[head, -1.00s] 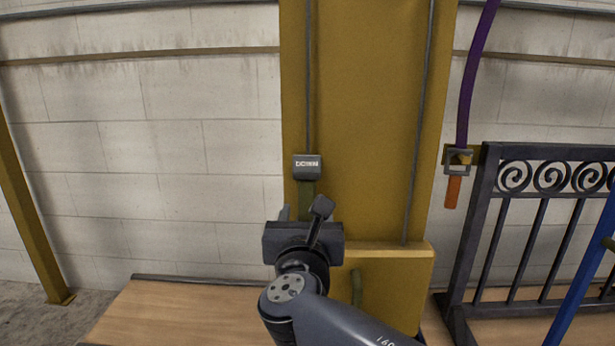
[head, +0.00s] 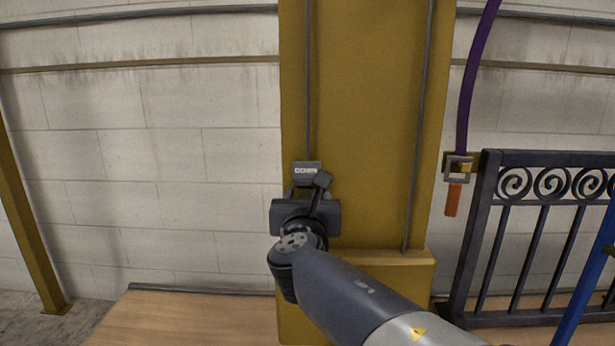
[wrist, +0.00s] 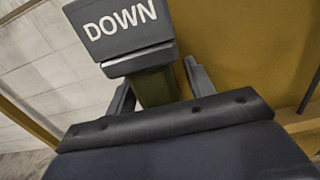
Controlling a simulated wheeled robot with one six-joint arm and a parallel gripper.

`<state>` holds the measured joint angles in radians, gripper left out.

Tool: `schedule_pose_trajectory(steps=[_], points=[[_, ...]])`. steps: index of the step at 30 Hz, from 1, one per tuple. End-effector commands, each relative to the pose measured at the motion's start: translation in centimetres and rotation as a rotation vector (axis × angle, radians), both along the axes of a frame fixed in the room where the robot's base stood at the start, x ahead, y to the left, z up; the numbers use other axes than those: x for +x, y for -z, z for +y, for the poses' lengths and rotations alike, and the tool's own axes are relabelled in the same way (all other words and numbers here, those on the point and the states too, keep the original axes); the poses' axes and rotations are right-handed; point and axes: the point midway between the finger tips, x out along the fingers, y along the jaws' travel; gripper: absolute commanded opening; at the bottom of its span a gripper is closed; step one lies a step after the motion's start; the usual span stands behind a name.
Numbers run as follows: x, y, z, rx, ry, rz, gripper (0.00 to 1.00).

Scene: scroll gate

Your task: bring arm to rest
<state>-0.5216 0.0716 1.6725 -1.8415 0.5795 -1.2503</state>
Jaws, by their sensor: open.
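My gripper (head: 305,193) is raised in front of the yellow column (head: 370,120), just below a dark grey box (head: 307,168). In the wrist view, the box (wrist: 120,32) reads "DOWN", and an olive-green strip (wrist: 157,88) hangs beneath it. My gripper's two fingers (wrist: 163,85) are open, one on each side of the strip. Whether they touch the strip or the box, I cannot tell. My gripper hides most of the strip in the head view.
A wooden surface (head: 180,318) lies below. To the right, a purple strap (head: 467,95) hangs to a buckle with an orange end (head: 453,199), beside a dark metal gate (head: 550,240). A blue bar (head: 590,270) slants at the right edge.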

Motion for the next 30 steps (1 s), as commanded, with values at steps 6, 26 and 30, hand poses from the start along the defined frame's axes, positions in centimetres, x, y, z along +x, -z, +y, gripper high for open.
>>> schedule_pose_trajectory(steps=[6, 26, 30], points=[[-0.1, 1.3, 0.0, -0.001, -0.001, 0.0, 0.51], [-10.7, 1.3, 0.4, -0.001, 0.0, 0.002, 0.51], [-8.3, 1.6, 0.2, -0.001, 0.005, 0.003, 0.51]])
